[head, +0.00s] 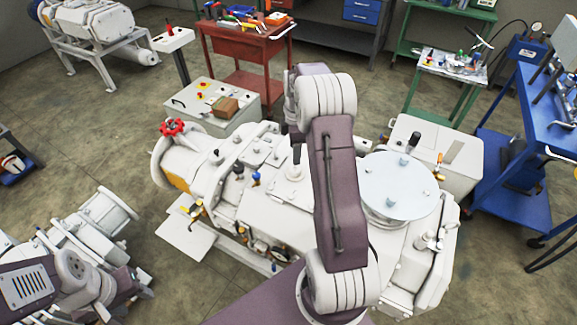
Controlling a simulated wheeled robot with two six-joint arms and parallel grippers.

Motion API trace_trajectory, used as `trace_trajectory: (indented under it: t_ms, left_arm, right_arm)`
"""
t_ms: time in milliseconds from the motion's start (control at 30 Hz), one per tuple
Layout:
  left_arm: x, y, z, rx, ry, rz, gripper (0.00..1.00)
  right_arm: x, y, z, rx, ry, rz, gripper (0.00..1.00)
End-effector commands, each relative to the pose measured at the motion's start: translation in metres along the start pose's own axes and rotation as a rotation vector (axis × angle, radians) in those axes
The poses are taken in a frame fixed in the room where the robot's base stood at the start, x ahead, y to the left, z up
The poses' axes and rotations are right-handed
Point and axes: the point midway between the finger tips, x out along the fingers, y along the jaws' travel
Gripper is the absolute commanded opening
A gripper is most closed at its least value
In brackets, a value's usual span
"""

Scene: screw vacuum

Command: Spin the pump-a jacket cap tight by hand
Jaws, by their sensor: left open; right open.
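A large white vacuum pump unit (270,205) stands in the middle of the head view, with several small caps, valves and fittings on top. I cannot tell which small fitting is the pump-a jacket cap. My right arm reaches across the unit, and its wrist end, with the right gripper (297,148), is over the upper middle of the unit; its fingers are mostly hidden by the arm. My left gripper (128,296) is open at the lower left, in front of another white machine and apart from the pump unit. I see nothing held in either gripper.
A red handwheel (172,127) sits at the unit's left end and a round pale plate (398,188) on its right. A grey box (212,104), a red tool cart (245,48) and a green cart (452,68) stand behind. A blue workbench (525,150) is at the right.

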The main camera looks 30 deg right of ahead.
Motion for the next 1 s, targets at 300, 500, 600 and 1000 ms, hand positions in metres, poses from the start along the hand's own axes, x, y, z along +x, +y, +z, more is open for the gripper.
trace_trajectory:
  t_ms: [300,500,600,1000]
  left_arm:
    - [-0.003,0.0,0.0,0.0,0.0,0.0,0.46]
    - [-0.01,0.0,-0.001,0.0,0.0,0.0,0.46]
    - [-0.012,0.0,-0.001,0.0,0.0,0.0,0.46]
    - [-0.013,0.0,-0.002,0.0,0.0,0.0,0.46]
  right_arm:
    - [0.02,0.002,0.007,0.007,0.0,-0.009,0.59]
    - [0.062,0.002,0.007,0.007,0.0,-0.009,0.59]
    - [0.079,0.002,0.007,0.007,0.0,-0.008,0.59]
    - [0.096,0.003,0.007,0.008,0.0,-0.003,0.59]
